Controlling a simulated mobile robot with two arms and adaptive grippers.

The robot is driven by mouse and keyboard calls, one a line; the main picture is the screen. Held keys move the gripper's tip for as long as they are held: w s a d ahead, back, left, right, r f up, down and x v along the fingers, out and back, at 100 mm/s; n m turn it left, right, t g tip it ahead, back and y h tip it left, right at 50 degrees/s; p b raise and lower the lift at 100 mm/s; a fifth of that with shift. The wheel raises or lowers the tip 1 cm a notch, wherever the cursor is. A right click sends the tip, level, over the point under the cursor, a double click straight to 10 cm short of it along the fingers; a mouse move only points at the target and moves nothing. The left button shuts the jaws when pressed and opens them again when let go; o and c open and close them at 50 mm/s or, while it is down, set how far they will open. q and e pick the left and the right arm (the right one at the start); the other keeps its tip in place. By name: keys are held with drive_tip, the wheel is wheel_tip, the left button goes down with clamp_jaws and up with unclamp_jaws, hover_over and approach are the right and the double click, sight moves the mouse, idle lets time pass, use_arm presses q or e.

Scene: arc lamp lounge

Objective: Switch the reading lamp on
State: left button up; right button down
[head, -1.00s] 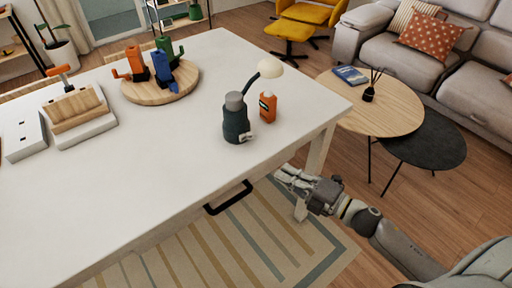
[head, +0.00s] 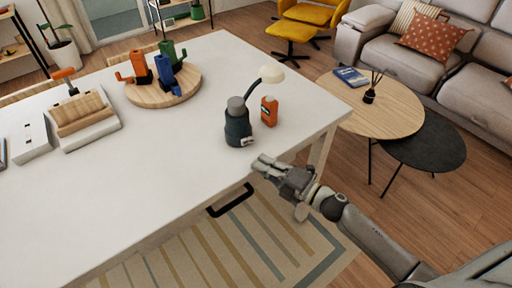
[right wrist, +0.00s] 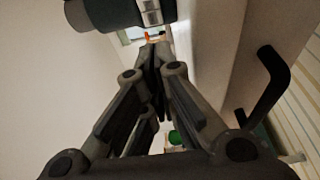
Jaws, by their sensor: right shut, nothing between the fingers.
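The reading lamp (head: 237,128) stands upright near the table's right edge. It has a dark teal body, a thin curved neck and a cream shade (head: 271,74). A small pale part (head: 247,142) sticks out low on its front. My right gripper (head: 259,162) is shut and empty at the table's edge, just in front of the lamp and apart from it. In the right wrist view the shut fingers (right wrist: 154,52) point toward the lamp's dark body (right wrist: 108,14), which the top edge cuts off. My left gripper is not in view.
An orange bottle (head: 269,111) stands right behind the lamp. A round wooden board (head: 187,91) holds cactus-like figures. A grey-white stand with a wooden piece (head: 83,116) is at the left. A black handle (head: 230,201) juts from the table's front. The table's middle is clear.

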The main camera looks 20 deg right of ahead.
sight(244, 144)
drive_tip(key=w, duration=0.2)
drive_tip(key=w+a, duration=0.1)
drive_tip(key=shift+w+r+p, duration=0.1)
drive_tip(key=shift+w+p, duration=0.3)
drive_tip(key=shift+w+d, duration=0.3)
drive_tip(key=shift+w, duration=0.55)
